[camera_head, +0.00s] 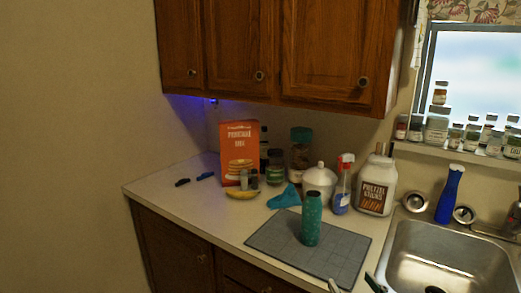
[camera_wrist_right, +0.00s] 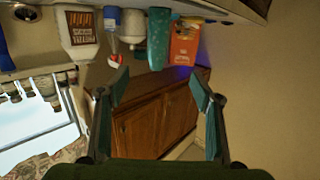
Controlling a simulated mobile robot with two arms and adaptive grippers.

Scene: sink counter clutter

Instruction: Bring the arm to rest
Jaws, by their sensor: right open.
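My right gripper (camera_head: 354,284) shows only by its fingertips at the bottom edge of the head view, in front of the counter. In the right wrist view the same gripper (camera_wrist_right: 160,88) is open, its two fingers wide apart with nothing between them. That view is upside down, with the cabinet doors seen beyond the fingers. A teal bottle (camera_head: 311,219) stands upright on the grey mat (camera_head: 275,238), apart from the gripper; it also shows in the wrist view (camera_wrist_right: 158,38). My left gripper is not in view.
The sink (camera_head: 400,240) lies right of the mat, with a blue bottle (camera_head: 450,195) behind it. A pretzel jar (camera_head: 377,185), spray bottle (camera_head: 342,190), white lidded jar (camera_head: 320,180), blue cloth (camera_head: 284,197), banana (camera_head: 242,194) and pancake box (camera_head: 239,150) crowd the counter. The counter's left front is clear.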

